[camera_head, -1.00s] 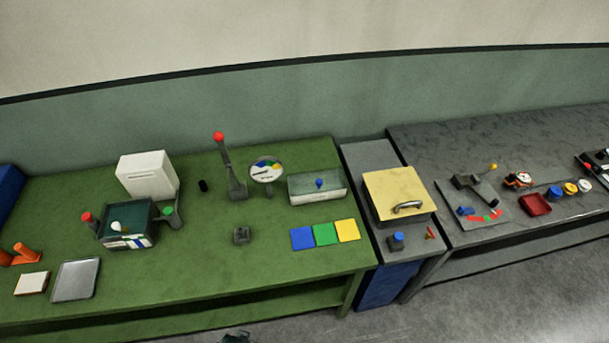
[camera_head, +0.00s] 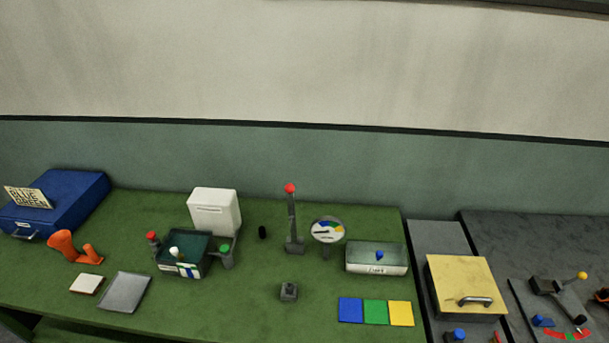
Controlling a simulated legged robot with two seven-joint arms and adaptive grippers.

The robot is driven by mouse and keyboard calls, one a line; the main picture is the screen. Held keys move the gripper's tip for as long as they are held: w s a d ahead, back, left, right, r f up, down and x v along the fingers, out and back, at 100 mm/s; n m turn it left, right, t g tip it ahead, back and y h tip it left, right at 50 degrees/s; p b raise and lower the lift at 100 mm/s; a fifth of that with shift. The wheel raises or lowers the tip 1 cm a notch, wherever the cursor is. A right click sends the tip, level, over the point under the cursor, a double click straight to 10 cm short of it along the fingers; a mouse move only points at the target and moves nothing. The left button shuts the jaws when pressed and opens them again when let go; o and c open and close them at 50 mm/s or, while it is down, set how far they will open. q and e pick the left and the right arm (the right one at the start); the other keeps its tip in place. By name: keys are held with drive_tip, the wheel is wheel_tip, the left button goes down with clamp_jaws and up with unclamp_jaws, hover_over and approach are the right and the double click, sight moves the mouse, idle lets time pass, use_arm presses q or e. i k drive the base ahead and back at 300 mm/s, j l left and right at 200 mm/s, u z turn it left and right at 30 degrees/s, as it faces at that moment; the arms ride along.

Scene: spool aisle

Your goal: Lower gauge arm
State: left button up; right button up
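The likeliest gauge arm is an upright grey lever (camera_head: 291,220) with a red ball on top, standing on a dark base on the green table. Just right of it is a round gauge (camera_head: 327,231) with a coloured dial on a short stand. Another lever (camera_head: 562,287) with a yellow knob lies low on a grey plate with a red arc at the far right. I cannot tell which one the task names. Neither of my grippers shows in the head view.
On the green table (camera_head: 225,318) stand a dark green box (camera_head: 183,268), a white box (camera_head: 215,212), a grey-green box (camera_head: 376,259) and coloured squares (camera_head: 375,311). A blue case (camera_head: 75,196) is at the left. A yellow-lidded box (camera_head: 462,277) stands right, past the green table.

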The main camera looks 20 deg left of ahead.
sight(289, 188)
drive_tip(key=k+j, duration=0.1)
drive_tip(key=j, duration=0.85)
drive_tip(key=k+j+z, duration=0.1)
drive_tip(key=j, duration=0.4)
drive_tip(key=k+j, duration=0.15)
drive_tip(key=j, duration=0.3)
